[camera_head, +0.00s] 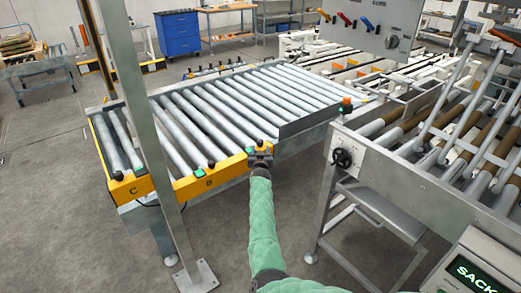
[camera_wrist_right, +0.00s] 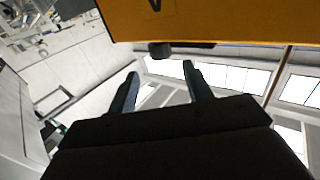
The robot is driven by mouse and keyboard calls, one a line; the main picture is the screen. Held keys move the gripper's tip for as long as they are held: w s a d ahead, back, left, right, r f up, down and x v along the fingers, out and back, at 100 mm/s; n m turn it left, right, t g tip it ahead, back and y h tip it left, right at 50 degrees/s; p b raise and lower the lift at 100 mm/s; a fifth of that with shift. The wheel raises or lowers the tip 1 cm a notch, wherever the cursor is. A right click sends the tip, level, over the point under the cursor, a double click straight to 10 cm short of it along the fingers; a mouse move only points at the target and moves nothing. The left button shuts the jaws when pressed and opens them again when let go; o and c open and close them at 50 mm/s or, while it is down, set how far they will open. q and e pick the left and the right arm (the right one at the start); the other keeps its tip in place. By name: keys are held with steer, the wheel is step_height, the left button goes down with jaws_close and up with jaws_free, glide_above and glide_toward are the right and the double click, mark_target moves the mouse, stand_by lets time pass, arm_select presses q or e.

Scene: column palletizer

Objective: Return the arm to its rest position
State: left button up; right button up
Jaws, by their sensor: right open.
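My right arm comes up from the bottom of the head view in a green quilted sleeve. My left gripper is not in view.
A grey post (camera_head: 150,110) stands left of my arm. To the right are a second roller frame (camera_head: 385,165) with a black handwheel (camera_head: 342,158) and a display box (camera_head: 475,270). A control box (camera_head: 383,25) hangs above. Bare floor (camera_head: 70,220) lies at left.

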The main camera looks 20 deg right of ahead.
steer(key=shift+s, duration=0.1)
stand_by(0.3)
